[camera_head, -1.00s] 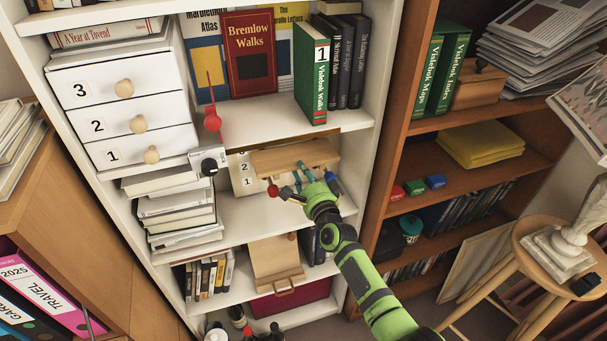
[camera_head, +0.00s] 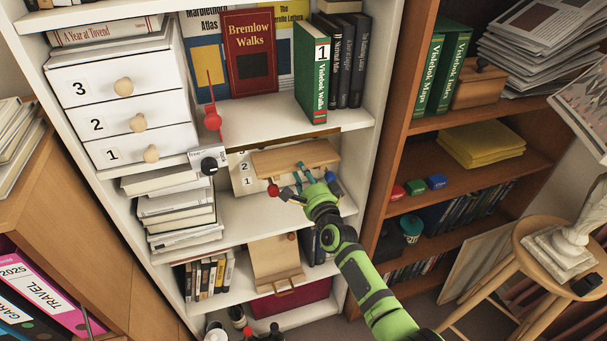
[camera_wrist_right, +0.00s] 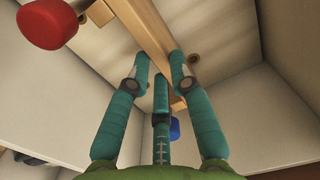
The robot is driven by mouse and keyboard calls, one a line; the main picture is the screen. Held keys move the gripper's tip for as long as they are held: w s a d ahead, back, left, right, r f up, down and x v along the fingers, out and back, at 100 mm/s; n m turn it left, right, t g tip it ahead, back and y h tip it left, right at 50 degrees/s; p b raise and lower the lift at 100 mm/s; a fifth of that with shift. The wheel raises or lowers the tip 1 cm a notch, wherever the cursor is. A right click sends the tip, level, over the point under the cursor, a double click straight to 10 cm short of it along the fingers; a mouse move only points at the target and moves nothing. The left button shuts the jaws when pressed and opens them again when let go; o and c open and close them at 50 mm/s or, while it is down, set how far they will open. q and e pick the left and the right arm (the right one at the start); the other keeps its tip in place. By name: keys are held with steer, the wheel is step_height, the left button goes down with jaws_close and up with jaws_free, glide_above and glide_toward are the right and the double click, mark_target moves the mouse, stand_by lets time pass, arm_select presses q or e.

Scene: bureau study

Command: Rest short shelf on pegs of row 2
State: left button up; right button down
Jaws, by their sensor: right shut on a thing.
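The short shelf is a light wooden board (camera_head: 295,158) in the white bookcase's middle bay. My right gripper (camera_head: 305,183) is shut on its near edge and holds it roughly level. In the right wrist view the fingers (camera_wrist_right: 160,75) close around the board's edge (camera_wrist_right: 146,30). A pale panel with row numbers (camera_head: 240,178) stands behind it, partly hidden by the board. Round wooden pegs (camera_wrist_right: 194,58) show beside the board in the wrist view. I cannot tell whether the board touches any peg. My left gripper is out of view.
A red knob (camera_head: 273,190) and a blue knob (camera_head: 335,186) are close to the gripper. Stacked books (camera_head: 180,212) stand left of the bay. The shelf above (camera_head: 270,125) holds books. A wooden clipboard-like board (camera_head: 275,260) leans below. A brown bookcase stands right.

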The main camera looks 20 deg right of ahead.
steer(key=shift+f+b, duration=1.25)
steer(key=shift+f, duration=0.05)
steer(key=c, duration=1.3)
jaws_free()
steer(key=shift+s, duration=0.1)
steer(key=shift+s+d+f+p, duration=0.1)
steer(key=shift+s+p, duration=1.55)
steer(key=shift+s, duration=1.3)
